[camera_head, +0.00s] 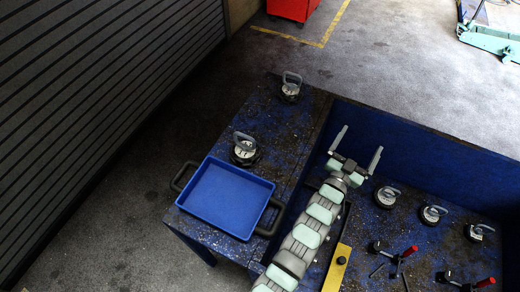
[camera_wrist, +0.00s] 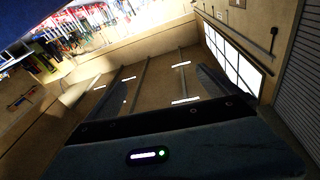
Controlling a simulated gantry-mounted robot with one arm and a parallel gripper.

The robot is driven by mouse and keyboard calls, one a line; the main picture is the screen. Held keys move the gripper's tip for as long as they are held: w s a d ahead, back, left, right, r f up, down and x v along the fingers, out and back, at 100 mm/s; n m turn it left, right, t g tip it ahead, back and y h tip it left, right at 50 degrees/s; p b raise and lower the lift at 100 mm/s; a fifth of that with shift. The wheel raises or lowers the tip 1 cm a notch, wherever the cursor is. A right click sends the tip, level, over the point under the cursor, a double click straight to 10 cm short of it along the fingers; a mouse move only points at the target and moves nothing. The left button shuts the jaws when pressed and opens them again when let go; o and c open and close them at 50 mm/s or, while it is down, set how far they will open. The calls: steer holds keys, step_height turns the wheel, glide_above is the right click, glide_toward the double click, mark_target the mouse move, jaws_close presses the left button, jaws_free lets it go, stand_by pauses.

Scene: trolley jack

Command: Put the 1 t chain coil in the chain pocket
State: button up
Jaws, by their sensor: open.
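One coil (camera_head: 245,151) sits just behind the blue tray, and another coil (camera_head: 290,88) is at the far corner. More coils stand at the right: one (camera_head: 387,196), one (camera_head: 432,214) and one (camera_head: 478,232). The labels are too small to read surely, so I cannot tell which is the 1 t coil. I cannot pick out a chain pocket for certain. My gripper (camera_head: 362,139) is open and empty beside the blue panel; its spread fingers also show in the wrist view (camera_wrist: 165,85).
A blue tray (camera_head: 228,202) with black handles is empty on the left bench. A raised blue panel (camera_head: 430,155) runs behind the right-hand coils. Red-handled clamps (camera_head: 400,258) and a yellow bar (camera_head: 338,268) are at the front right. A red cabinet (camera_head: 292,8) stands beyond.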

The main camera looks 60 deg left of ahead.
steer(key=a+f+g+p, duration=0.15)
steer(key=a+g, duration=0.25)
steer(key=a, duration=0.6)
steer(key=n+g+h+p, duration=0.3)
steer(key=g+h+p, duration=0.3)
steer(key=g, duration=0.7)
glide_above(244, 135)
steer(key=s+d+b, duration=0.1)
steer(key=h, duration=0.1)
steer(key=shift+h, duration=0.3)
steer(key=shift+w+a+f+p, duration=0.2)
steer(key=shift+f+p, duration=0.25)
steer(key=shift+f, duration=0.9)
steer(key=shift+w+a+f+p, duration=0.2)
steer(key=shift+f+p, duration=0.25)
steer(key=shift+f, duration=0.85)
steer(key=shift+w+a+f+p, duration=0.2)
steer(key=shift+f+p, duration=0.25)
steer(key=shift+f, duration=0.9)
steer(key=shift+w+a+f, duration=0.1)
steer(key=shift+w+f, duration=0.05)
steer(key=shift+f, duration=1.05)
